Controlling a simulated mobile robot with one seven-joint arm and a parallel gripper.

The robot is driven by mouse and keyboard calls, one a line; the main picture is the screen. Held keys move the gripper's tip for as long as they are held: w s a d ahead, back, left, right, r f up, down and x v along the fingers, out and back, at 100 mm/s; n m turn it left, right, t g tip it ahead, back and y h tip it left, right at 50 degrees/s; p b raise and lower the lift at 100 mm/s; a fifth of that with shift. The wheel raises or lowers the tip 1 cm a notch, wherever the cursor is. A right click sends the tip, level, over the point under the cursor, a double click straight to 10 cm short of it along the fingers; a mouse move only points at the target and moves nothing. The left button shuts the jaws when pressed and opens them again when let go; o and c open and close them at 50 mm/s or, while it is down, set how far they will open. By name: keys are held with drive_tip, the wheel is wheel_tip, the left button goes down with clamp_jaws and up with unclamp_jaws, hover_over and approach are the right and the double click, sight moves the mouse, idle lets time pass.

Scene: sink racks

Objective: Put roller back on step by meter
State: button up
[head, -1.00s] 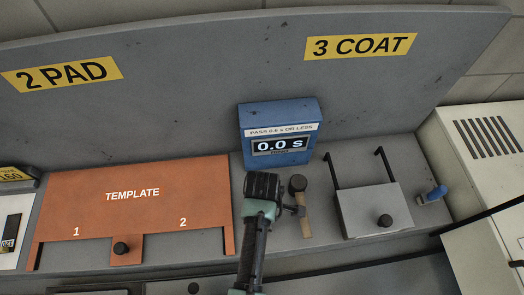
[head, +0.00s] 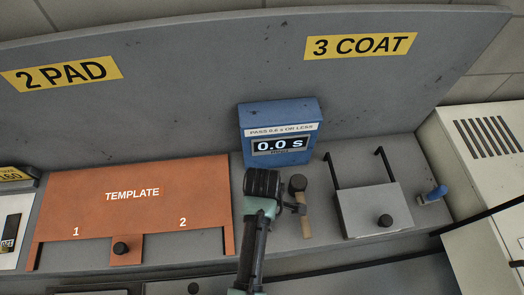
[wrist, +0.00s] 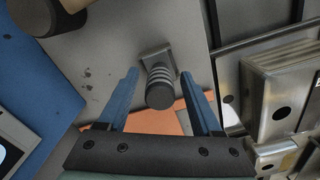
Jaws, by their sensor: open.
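The roller (head: 305,221) looks like a tool with a dark round head and a pale wooden handle. It rests on the grey bench, just right of my gripper in the head view. Its dark head (wrist: 35,14) shows at the top left of the wrist view. The blue meter (head: 281,117) reads 0.0 s and stands behind my gripper; its blue side (wrist: 35,75) shows in the wrist view. My gripper (head: 262,182) is open and empty, left of the roller; its blue fingers (wrist: 160,76) show apart in the wrist view. I cannot make out the step clearly.
An orange template (head: 70,200) lies left. In the wrist view, a ridged dark cylinder (wrist: 160,90) on a square plate appears between the fingers. Metal parts (wrist: 280,95) show right.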

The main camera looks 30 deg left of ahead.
wheel_tip(320, 180, up, 11)
idle(0.3)
drive_tip(key=w+r+m+t+y, duration=0.2)
drive_tip(key=w+r+m+t, duration=0.45)
drive_tip(key=w+r, duration=0.8)
drive_tip(key=w+d+r+m+t, duration=0.15)
drive_tip(key=r+t, duration=0.25)
drive_tip(key=r, duration=0.4)
drive_tip(key=w+d+r+m+t, duration=0.1)
drive_tip(key=w+r+t, duration=0.2)
drive_tip(key=r, duration=0.5)
drive_tip(key=s+d+r+m+t, duration=0.1)
drive_tip(key=d+r+m+t, duration=0.15)
drive_tip(key=r, duration=0.55)
drive_tip(key=s+d+r+m+t, duration=0.15)
drive_tip(key=r+t, duration=0.25)
drive_tip(key=r, duration=0.4)
drive_tip(key=s+d+r+m+t, duration=0.2)
drive_tip(key=s+r, duration=0.3)
drive_tip(key=r, duration=0.3)
drive_tip(key=s+d+r+m+t+h, duration=0.1)
drive_tip(key=s+r+m+t, duration=0.3)
drive_tip(key=r, duration=0.4)
drive_tip(key=shift+s+d+r+t+h, duration=0.35)
drive_tip(key=shift+s+d+t, duration=0.35)
drive_tip(key=shift+s, duration=0.3)
